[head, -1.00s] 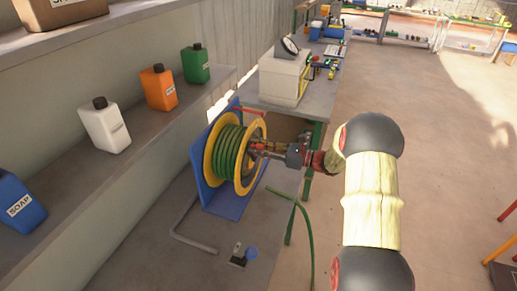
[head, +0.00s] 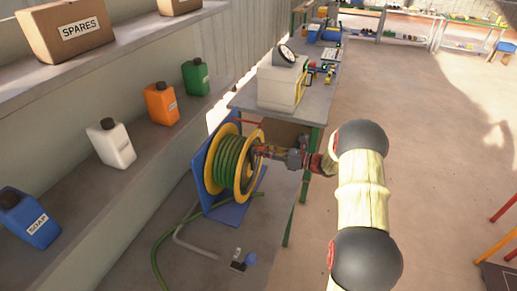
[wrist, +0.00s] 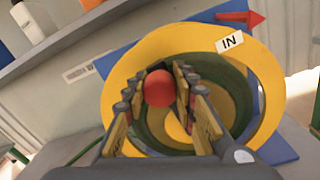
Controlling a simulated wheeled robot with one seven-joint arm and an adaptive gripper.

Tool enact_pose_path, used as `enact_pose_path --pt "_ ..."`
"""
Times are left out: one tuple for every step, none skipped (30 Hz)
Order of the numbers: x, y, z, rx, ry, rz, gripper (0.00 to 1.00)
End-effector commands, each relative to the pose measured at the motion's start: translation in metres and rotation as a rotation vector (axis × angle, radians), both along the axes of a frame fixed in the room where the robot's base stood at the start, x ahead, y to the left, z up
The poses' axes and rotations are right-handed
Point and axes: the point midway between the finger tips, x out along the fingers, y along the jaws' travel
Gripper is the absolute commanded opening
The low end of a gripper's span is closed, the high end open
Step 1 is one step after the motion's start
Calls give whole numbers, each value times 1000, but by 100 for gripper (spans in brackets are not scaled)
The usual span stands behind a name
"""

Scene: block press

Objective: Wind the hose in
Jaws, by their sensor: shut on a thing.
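The hose reel (head: 241,195) has yellow flanges and stands on a blue bracket (head: 203,196). My gripper (head: 259,149) is at the reel's right face. In the wrist view, my gripper (wrist: 168,82) has its fingers on both sides of a red round knob (wrist: 159,90) and is shut on it. A white "IN" label (wrist: 229,43) is on the yellow flange (wrist: 265,80), and a red arrow (wrist: 242,18) above points right. The knob's stem is hidden.
A workbench (head: 250,98) with a white box-shaped device (head: 278,88) stands just behind the reel. A shelf with several bottles, one white (head: 111,145), runs along the left.

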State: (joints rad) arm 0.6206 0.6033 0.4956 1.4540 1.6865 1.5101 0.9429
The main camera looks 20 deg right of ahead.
Motion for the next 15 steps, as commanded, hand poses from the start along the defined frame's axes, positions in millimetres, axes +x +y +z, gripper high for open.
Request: enact_pose_path --pt "3 -2 2 23 26 0 0" --pt "4 -4 2 37 40 0 0" --pt "6 -5 1 53 56 0 0" --pt "7 -7 1 62 65 0 0" --pt "8 -8 1 71 74 0 0" --pt "9 -9 0 80 82 0 0" --pt "10 -9 0 84 87 0 0" --pt "10 -9 -1 88 90 0 0" --pt "10 -10 -1 90 93 0 0" --pt "10 -10 -1 92 95 0 0" --pt "10 -10 -1 92 95 0 0" --pt "10 -10 -2 92 95 0 0" --pt "10 -10 -2 92 95 0 0" --pt "10 -10 -2 92 93 0 0" --pt "10 -10 -2 92 93 0 0"
